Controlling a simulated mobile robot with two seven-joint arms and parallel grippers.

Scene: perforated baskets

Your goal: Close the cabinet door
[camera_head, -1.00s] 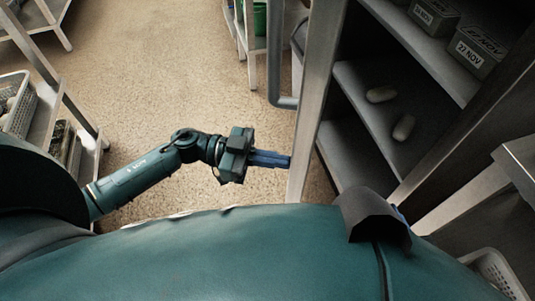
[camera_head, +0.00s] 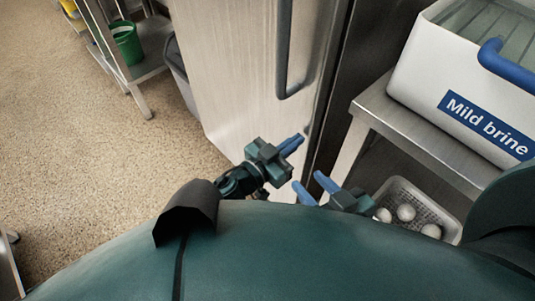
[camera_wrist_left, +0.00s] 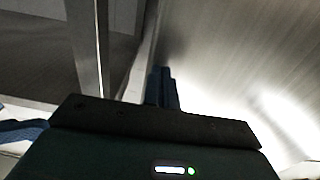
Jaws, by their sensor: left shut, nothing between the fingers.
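The steel cabinet door (camera_head: 235,75) stands upright in the head view, with its long vertical handle (camera_head: 284,60) near its right edge. The door lies against or very near the dark cabinet side (camera_head: 352,75); I cannot tell whether a narrow gap is left. The cabinet's shelves are hidden behind it. My left gripper (camera_head: 293,144) is shut and empty, its fingers at the door's lower right part by the edge. In the left wrist view the door panel (camera_wrist_left: 235,60) fills the right side beyond the shut fingers (camera_wrist_left: 162,88). My right gripper (camera_head: 314,187) is open and empty, low in front of my body.
A steel table (camera_head: 373,107) right of the cabinet carries a white "Mild brine" box (camera_head: 425,75). A perforated basket (camera_head: 453,222) with white round things sits below it. A green bucket (camera_head: 126,45) stands on a shelf at the upper left. The floor at left is clear.

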